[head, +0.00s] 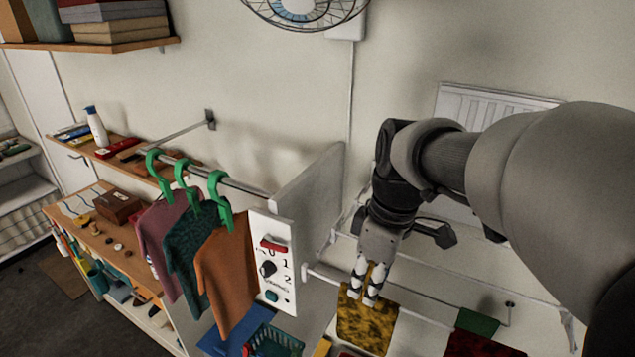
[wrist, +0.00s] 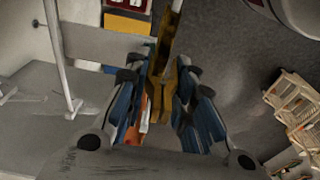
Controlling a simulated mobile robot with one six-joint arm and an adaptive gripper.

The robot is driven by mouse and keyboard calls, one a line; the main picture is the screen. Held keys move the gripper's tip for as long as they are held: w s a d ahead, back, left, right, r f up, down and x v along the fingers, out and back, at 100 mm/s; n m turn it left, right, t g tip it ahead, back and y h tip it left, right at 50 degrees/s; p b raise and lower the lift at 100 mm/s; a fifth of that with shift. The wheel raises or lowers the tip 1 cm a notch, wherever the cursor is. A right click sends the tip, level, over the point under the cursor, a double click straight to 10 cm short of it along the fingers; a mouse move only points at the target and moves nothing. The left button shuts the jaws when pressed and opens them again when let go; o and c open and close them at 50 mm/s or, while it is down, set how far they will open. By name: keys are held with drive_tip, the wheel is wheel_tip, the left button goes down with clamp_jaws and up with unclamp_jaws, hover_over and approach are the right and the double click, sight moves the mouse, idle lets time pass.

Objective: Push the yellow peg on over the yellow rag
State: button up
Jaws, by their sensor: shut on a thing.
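My gripper (head: 371,288) is shut on the yellow peg (wrist: 186,92), which is upright between the fingertips. In the wrist view the gripper (wrist: 162,80) has its blue-padded fingers on both sides of the peg. In the head view the fingers hide most of the peg. The yellow rag (head: 364,328), mottled with dark patches, hangs over a white rail just below the fingertips. The fingertips overlap the rag's top edge in the picture. I cannot tell whether the peg touches or straddles the rag.
A red rag (head: 482,346) and a green rag (head: 478,322) are to the right. A white panel with knobs (head: 272,262) stands left of the gripper, beside shirts on green hangers (head: 222,270). A white radiator (head: 480,105) is on the wall behind my arm.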

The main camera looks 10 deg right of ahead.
sight(371, 265)
drive_tip(key=shift+f+b, duration=1.3)
drive_tip(key=shift+f, duration=0.4)
drive_tip(key=o, duration=0.9)
drive_tip(key=shift+r+p, duration=2.85)
drive_tip(key=shift+r, duration=0.7)
